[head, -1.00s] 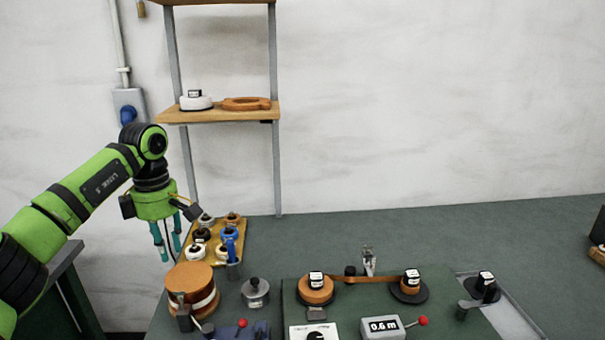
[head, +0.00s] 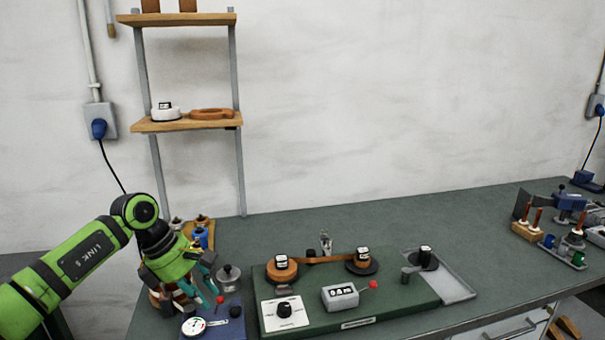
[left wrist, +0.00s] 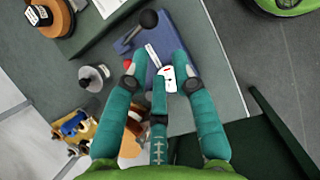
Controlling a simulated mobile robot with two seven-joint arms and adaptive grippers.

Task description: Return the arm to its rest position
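My left arm comes in from the left in the head view, its elbow raised. My left gripper (head: 204,289) has teal fingers and hangs over the left end of the bench, in front of the copper-coloured roll there, which it largely hides. In the left wrist view the fingers of this gripper (left wrist: 160,82) are spread with nothing held between them. A blue base with a white dial gauge (left wrist: 170,80) lies below the fingertips; the gauge (head: 194,326) also shows in the head view. My right gripper is not in view.
A grey weight (head: 229,279) and a wooden tray of spools (head: 208,226) are close by. Shelves (head: 188,122) rise behind. The back middle of the bench is clear.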

